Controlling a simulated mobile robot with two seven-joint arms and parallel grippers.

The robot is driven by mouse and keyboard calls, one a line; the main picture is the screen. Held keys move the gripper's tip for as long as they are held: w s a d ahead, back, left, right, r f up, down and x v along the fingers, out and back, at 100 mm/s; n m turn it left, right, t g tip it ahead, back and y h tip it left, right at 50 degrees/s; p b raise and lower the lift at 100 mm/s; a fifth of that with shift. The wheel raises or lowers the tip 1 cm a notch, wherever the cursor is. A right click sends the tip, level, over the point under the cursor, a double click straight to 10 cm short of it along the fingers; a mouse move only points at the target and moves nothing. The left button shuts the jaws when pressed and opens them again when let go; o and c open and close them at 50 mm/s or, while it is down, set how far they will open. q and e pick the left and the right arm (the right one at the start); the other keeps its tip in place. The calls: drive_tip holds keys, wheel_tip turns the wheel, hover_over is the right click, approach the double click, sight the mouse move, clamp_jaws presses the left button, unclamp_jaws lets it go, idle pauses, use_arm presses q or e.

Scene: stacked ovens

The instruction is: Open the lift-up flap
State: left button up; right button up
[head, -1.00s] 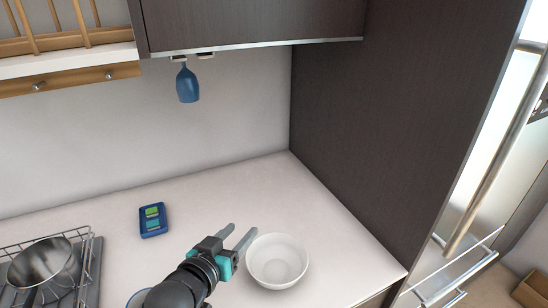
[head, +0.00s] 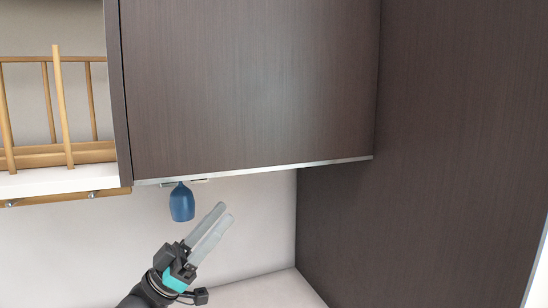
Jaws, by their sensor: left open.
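The lift-up flap (head: 250,85) is the dark wood-grain front of the upper cabinet. It hangs shut, with a light metal strip (head: 260,170) along its bottom edge. My left gripper (head: 222,220) is below that edge, apart from it, pointing up and to the right. Its fingers are open and empty, though they look close together from this angle. My right gripper is not in view.
A blue glass (head: 182,203) hangs upside down under the cabinet, just left of my left gripper. A tall dark side panel (head: 430,180) bounds the right. A wooden rack (head: 60,155) stands on the white shelf at left. The light counter (head: 265,290) shows below.

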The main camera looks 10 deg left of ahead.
sight(263, 170)
use_arm(q)
drive_tip(key=p+x, duration=0.3)
drive_tip(key=x, duration=1.2)
clamp_jaws()
drive_tip(key=shift+f, duration=0.1)
idle(0.8)
